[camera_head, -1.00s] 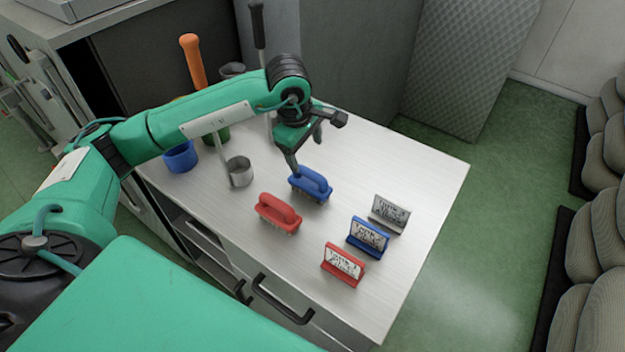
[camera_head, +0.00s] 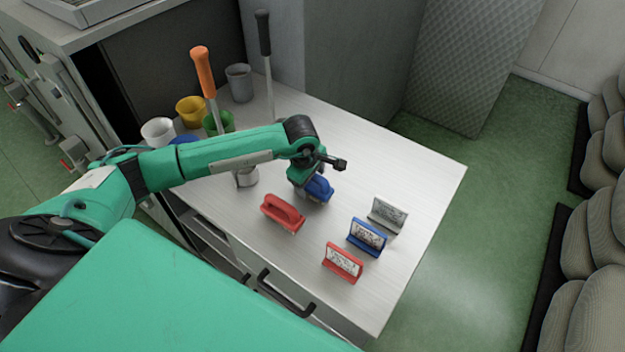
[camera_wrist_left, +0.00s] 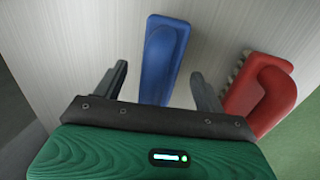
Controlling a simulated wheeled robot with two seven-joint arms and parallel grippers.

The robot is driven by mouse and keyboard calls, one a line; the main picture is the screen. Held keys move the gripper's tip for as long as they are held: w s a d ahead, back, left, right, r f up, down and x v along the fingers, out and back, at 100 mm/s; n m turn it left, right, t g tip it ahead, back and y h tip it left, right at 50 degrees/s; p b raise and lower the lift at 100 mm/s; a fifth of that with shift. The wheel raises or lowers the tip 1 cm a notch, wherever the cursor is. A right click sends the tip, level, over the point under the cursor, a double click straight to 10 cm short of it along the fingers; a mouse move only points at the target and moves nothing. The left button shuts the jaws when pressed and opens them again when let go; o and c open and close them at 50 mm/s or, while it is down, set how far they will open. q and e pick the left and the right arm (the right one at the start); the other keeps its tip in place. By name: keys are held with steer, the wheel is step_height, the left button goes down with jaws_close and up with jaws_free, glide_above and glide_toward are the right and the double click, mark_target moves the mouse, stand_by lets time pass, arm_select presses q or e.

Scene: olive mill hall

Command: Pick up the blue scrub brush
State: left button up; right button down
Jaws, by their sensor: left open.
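The blue scrub brush (camera_head: 319,188) lies on the white worktop, partly hidden by my left wrist in the head view. In the left wrist view the blue scrub brush (camera_wrist_left: 160,60) shows between the two fingers of my left gripper (camera_wrist_left: 160,82). The fingers stand apart, one on each side, with a gap to the brush on both sides. In the head view my left gripper (camera_head: 309,190) is low over the brush, its fingertips mostly hidden. My right gripper is not in view.
A red scrub brush (camera_head: 283,213) lies close beside the blue one; it also shows in the wrist view (camera_wrist_left: 262,95). Grey (camera_head: 387,214), blue (camera_head: 367,237) and red (camera_head: 343,262) label stands are to the right. Cups, including a yellow one (camera_head: 190,111), and an orange-handled tool (camera_head: 203,72) stand behind my arm.

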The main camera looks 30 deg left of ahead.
arm_select(q)
steer(key=shift+w+f, duration=0.1)
steer(key=shift+f, duration=0.5)
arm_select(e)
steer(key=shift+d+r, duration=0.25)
arm_select(q)
steer(key=c, duration=1.1)
steer(key=shift+c, duration=0.2)
steer(key=shift+r, duration=0.1)
